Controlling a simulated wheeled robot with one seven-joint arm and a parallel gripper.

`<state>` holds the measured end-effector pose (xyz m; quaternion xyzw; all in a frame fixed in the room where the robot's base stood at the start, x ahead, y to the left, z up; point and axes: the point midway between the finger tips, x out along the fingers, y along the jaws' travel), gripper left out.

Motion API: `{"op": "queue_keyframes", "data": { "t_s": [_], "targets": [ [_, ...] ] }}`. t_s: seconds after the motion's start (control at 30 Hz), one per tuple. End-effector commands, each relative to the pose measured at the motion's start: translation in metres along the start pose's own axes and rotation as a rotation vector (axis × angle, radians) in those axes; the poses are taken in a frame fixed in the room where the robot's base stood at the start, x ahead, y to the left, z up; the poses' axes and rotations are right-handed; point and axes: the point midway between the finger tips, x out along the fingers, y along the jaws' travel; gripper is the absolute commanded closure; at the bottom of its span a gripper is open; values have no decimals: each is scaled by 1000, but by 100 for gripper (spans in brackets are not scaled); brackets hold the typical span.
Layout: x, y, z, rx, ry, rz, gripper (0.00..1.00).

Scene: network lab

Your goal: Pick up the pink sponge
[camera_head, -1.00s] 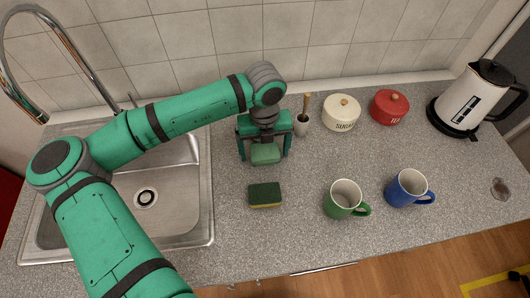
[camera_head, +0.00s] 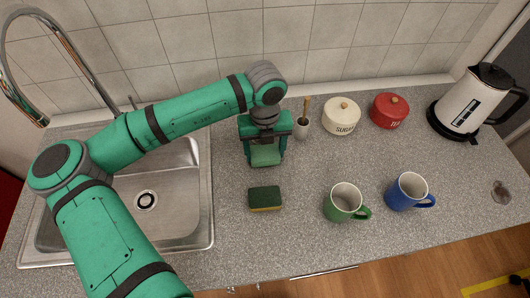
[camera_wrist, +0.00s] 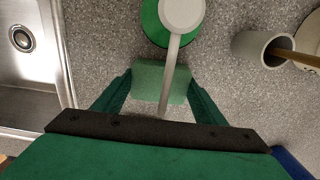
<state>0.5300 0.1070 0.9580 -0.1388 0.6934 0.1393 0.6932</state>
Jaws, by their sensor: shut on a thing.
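No pink sponge shows in either view. I cannot tell whether the block is clear of the counter. A second sponge, dark green with a yellow underside (camera_head: 265,197), lies flat on the counter in front of my gripper.
A steel sink (camera_head: 205,235) is at left. A grey cup with a wooden handle (camera_head: 301,130), a cream sugar pot (camera_head: 341,118) and a red pot (camera_head: 389,112) stand behind. A green mug (camera_head: 343,203), a blue mug (camera_head: 406,192) and a kettle (camera_head: 468,100) are right. A green disc with a white handle (camera_wrist: 183,14) overlaps the block.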

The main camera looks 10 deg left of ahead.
Motion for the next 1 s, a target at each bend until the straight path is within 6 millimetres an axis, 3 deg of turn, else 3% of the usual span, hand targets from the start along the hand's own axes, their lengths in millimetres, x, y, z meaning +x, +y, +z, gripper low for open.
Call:
{"op": "queue_keyframes", "data": {
  "t_s": [0.27,0.6,1.0],
  "targets": [
    [-4,-1,-42,3,-1,-3,59],
    [-75,-1,-39,1,-2,-1,59],
    [-128,0,-40,0,-1,0,59]
  ]
}}
